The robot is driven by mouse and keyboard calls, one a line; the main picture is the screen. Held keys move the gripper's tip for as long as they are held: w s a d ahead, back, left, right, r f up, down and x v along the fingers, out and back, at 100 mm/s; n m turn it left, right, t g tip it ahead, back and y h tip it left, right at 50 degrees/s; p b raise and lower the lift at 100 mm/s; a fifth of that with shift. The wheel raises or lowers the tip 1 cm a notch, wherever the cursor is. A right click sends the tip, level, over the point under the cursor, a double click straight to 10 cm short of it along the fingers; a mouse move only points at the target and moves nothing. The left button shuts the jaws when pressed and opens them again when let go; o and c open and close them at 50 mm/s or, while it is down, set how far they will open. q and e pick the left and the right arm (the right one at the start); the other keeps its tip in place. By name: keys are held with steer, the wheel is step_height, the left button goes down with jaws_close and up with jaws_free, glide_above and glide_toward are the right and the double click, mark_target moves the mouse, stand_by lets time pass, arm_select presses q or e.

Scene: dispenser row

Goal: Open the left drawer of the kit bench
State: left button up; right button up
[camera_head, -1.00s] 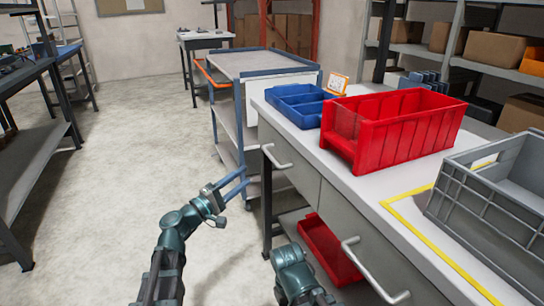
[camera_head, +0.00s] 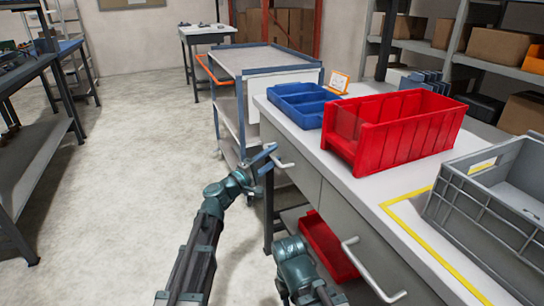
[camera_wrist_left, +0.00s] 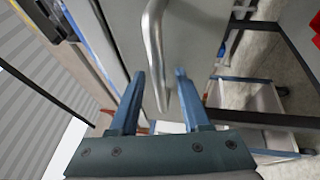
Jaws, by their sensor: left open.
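The kit bench (camera_head: 372,188) has a pale top and two grey drawer fronts. The left drawer (camera_head: 304,174) is the farther one and looks closed. Its pale bar handle (camera_head: 279,156) also shows in the left wrist view (camera_wrist_left: 153,38). My left gripper (camera_head: 267,159) is open at this handle; in the left wrist view its two blue fingers (camera_wrist_left: 161,78) stand on either side of the bar's lower part, with gaps showing. The second drawer (camera_head: 362,240) has its own handle and looks closed. A teal part of my right arm is at the bottom; its fingers do not show.
On the bench stand a blue tray (camera_head: 302,116), a red divided bin (camera_head: 410,138) and a grey crate (camera_head: 470,212). A red bin (camera_head: 326,250) sits below the drawers. A grey cart (camera_head: 262,62) stands beyond the bench. Open floor (camera_head: 130,165) lies left.

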arm_select(q)
jaws_close()
stand_by(1.4)
